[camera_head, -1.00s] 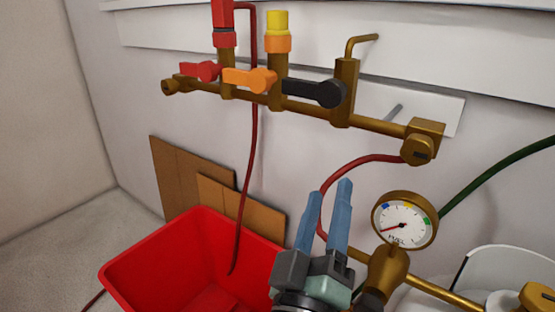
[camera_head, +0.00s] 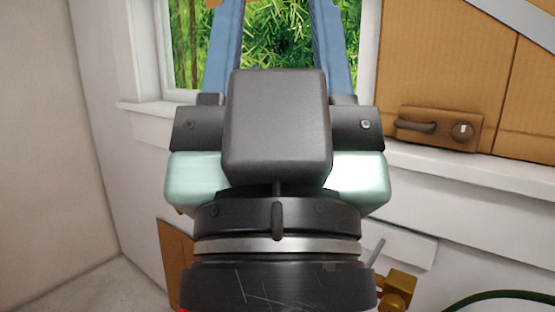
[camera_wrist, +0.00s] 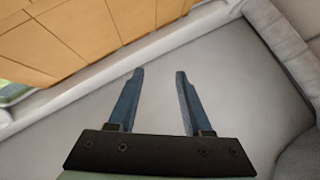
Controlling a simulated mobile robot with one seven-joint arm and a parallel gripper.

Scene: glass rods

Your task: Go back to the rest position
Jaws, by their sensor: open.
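My gripper (camera_head: 283,20) is large in the middle of the head view, raised in front of the window, with its blue fingers pointing up and cut off by the top edge. In the wrist view my gripper (camera_wrist: 158,75) shows two blue fingers well apart with nothing between them. It is open and empty. My gripper and wrist hide most of the wall behind them in the head view.
A window (camera_head: 185,45) with green plants outside is behind my gripper. A brass pipe end (camera_head: 398,290) and a green hose (camera_head: 500,296) show low at the right. A brown board (camera_head: 175,260) leans at lower left.

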